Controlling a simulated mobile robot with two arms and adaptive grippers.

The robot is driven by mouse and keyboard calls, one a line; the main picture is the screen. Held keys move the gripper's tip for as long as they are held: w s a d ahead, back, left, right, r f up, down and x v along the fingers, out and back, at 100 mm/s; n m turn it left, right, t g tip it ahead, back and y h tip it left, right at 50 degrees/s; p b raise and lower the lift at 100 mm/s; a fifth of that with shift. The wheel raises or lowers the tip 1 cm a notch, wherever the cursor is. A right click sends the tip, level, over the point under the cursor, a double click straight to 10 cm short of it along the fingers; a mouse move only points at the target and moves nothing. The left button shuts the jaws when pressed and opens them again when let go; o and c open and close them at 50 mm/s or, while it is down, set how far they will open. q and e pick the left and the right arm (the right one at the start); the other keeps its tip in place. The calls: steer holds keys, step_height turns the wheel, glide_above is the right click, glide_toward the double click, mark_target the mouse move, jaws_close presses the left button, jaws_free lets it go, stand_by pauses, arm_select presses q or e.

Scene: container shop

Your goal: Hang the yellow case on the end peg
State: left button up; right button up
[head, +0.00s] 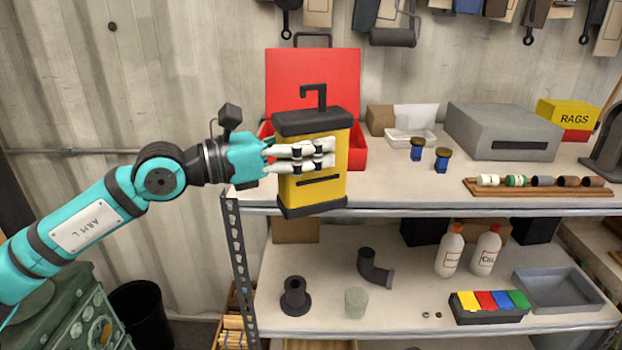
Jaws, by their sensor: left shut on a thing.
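The yellow case (325,195) has a black top, a black base and a black hook on its top. My left gripper (328,154) is shut on it, with pale fingers lying across its front. The case is held upright in front of the shelf's left part and hides some of the red box behind it. Its back is hidden. Tools hang along the wall at the top of the head view, the leftmost being a black one (287,18). I cannot make out a bare end peg. My right gripper is not in view.
An open red box (313,75) stands behind the case. The top shelf (415,190) also holds a grey box (503,132), a yellow rags box (567,113) and a wooden rack (540,187) of rolls. Bottles (449,250) and pipe parts stand on the lower shelf. The corrugated wall at left is mostly bare.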

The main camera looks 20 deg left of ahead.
arm_select(q)
steer(key=w, duration=0.2)
steer(key=w+a+p, duration=0.1)
steer(key=w, duration=0.1)
steer(key=shift+w+a, duration=0.15)
steer(key=shift+w, duration=0.1)
steer(key=w, duration=0.1)
steer(key=w+a, duration=0.1)
steer(key=w, duration=0.1)
steer(key=w+p, duration=0.1)
steer(key=shift+w+a+f, duration=0.2)
steer(key=shift+w+f, duration=0.1)
steer(key=shift+w, duration=0.1)
jaws_close()
steer(key=w+a+f+p, duration=0.2)
steer(key=w+f+p, duration=0.1)
steer(key=w+f, duration=0.1)
steer(key=shift+w+f, duration=0.15)
steer(key=shift+w, duration=0.75)
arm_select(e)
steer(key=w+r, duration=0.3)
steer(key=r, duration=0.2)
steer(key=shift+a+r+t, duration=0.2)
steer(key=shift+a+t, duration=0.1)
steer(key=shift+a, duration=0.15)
arm_select(q)
steer(key=shift+d, duration=0.1)
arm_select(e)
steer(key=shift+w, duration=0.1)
